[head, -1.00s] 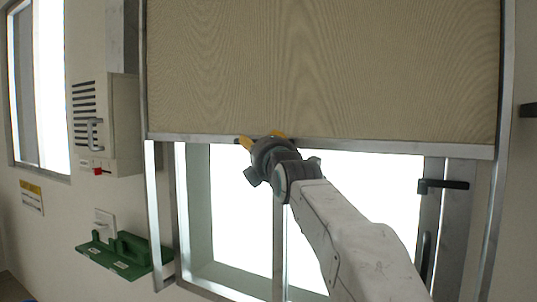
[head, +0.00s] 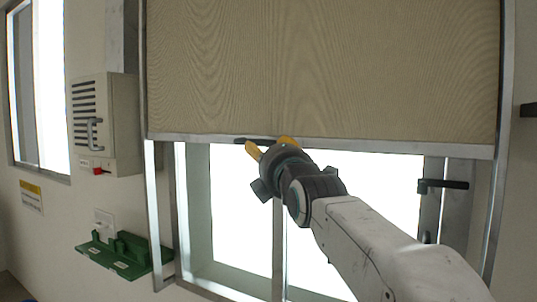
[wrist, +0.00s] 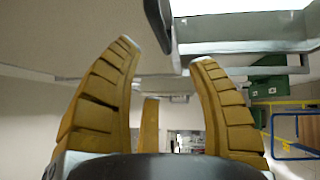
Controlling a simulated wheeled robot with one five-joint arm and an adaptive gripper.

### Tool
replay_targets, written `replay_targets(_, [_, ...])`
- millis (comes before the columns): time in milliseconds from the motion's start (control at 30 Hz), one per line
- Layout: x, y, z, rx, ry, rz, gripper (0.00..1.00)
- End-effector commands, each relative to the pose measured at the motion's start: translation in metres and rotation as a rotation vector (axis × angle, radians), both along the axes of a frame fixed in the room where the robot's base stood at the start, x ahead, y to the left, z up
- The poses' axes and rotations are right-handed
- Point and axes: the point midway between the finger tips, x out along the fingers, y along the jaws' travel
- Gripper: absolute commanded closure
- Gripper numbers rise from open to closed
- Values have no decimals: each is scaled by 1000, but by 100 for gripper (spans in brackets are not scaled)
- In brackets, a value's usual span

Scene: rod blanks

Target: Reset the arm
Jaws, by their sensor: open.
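My gripper (head: 268,146) has yellow fingers and is open, with nothing between them. In the head view it is in front of the window, by the lower bar of the beige blind (head: 320,70). A dark handle (head: 256,142) on that bar shows just behind the fingertips. In the wrist view the gripper (wrist: 168,60) has its fingers spread apart, and a dark handle (wrist: 158,26) shows beyond them near the top. I cannot tell whether the fingers touch it.
A green bracket (head: 122,252) is fixed to the wall at lower left, below a grey vented box (head: 106,125). A black window latch (head: 442,185) is at right. In the wrist view, blue and yellow rails (wrist: 290,135) stand at right.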

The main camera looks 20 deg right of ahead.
Motion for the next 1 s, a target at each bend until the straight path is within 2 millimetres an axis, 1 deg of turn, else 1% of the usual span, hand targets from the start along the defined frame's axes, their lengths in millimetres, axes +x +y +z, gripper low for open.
replay_targets(200, [0, 0, 0, 8, 0, 1, 48])
replay_targets(333, [0, 0, 0, 79, 1, 11, 48])
replay_targets(467, [1, 0, -9, 257, 42, 30, 48])
replay_targets(567, [2, 0, -26, 453, 111, 38, 48])
replay_targets(667, [3, 0, -58, 671, 221, 17, 48])
replay_targets(767, [1, 0, -112, 890, 369, -50, 48])
replay_targets(800, [-3, 0, -139, 977, 435, -94, 48])
replay_targets(833, [-7, 0, -159, 1038, 483, -131, 48])
replay_targets(867, [-11, 0, -179, 1097, 530, -171, 48])
replay_targets(900, [-20, 0, -204, 1169, 588, -229, 48])
replay_targets(933, [-29, 0, -222, 1220, 629, -274, 48])
replay_targets(967, [-38, 0, -239, 1271, 669, -324, 48])
replay_targets(1000, [-53, 0, -260, 1330, 717, -390, 48])
